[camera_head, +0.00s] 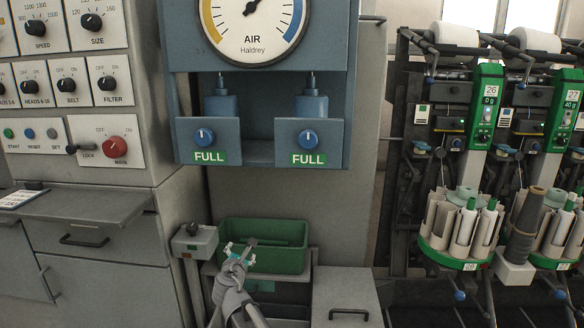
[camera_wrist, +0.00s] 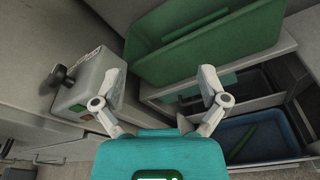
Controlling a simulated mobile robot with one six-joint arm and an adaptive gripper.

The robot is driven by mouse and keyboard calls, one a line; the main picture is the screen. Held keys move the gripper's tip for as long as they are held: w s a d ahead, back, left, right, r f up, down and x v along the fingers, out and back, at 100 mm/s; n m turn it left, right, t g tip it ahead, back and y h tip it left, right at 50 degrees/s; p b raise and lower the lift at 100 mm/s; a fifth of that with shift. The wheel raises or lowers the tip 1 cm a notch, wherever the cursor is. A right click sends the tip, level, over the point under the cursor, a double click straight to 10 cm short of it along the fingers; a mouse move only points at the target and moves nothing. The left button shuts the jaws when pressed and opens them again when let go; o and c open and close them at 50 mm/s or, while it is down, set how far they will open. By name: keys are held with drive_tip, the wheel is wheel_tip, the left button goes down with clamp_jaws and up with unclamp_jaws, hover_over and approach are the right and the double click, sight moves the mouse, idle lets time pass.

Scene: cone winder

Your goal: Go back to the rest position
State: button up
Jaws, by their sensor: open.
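My gripper (camera_head: 241,252) is in front of the green bin at the lower middle of the head view. In the wrist view my gripper (camera_wrist: 165,85) has its two fingers spread apart with nothing between them. The green bin (camera_head: 285,232) sits on top of a grey drawer unit. It also shows at the top of the wrist view (camera_wrist: 190,60), beyond the fingers.
A grey box with a knob (camera_head: 194,241) stands just left of my gripper. A control panel (camera_head: 75,110) rises at left, above a grey shelf (camera_head: 85,206). The air gauge cabinet (camera_head: 262,150) hangs above. Winder heads (camera_head: 465,215) stand at right. The wrist view shows a blue tray (camera_wrist: 262,135) in an open drawer.

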drive_tip(key=s+d+f+m+g+h, duration=0.25)
drive_tip(key=d+f+m+g, duration=0.2)
drive_tip(key=d+m, duration=0.55)
drive_tip(key=s+d+f+m+g+h, duration=0.25)
drive_tip(key=d+f+m, duration=0.3)
drive_tip(key=d, duration=0.85)
drive_tip(key=s+d+f+m+g+y, duration=0.2)
drive_tip(key=s+d+f+m+g, duration=0.15)
drive_tip(key=s+m, duration=0.4)
drive_tip(key=s+d+f+m+g+y, duration=0.25)
drive_tip(key=s+d+m+g, duration=0.3)
drive_tip(key=s, duration=0.35)
wheel_tip(320, 180, up, 33)
drive_tip(key=m+p, duration=0.1)
drive_tip(key=p, duration=3.2)
drive_tip(key=shift+s+r, duration=0.15)
drive_tip(key=shift+s, duration=0.3)
drive_tip(key=shift+m+y, duration=0.25)
drive_tip(key=c, duration=0.5)
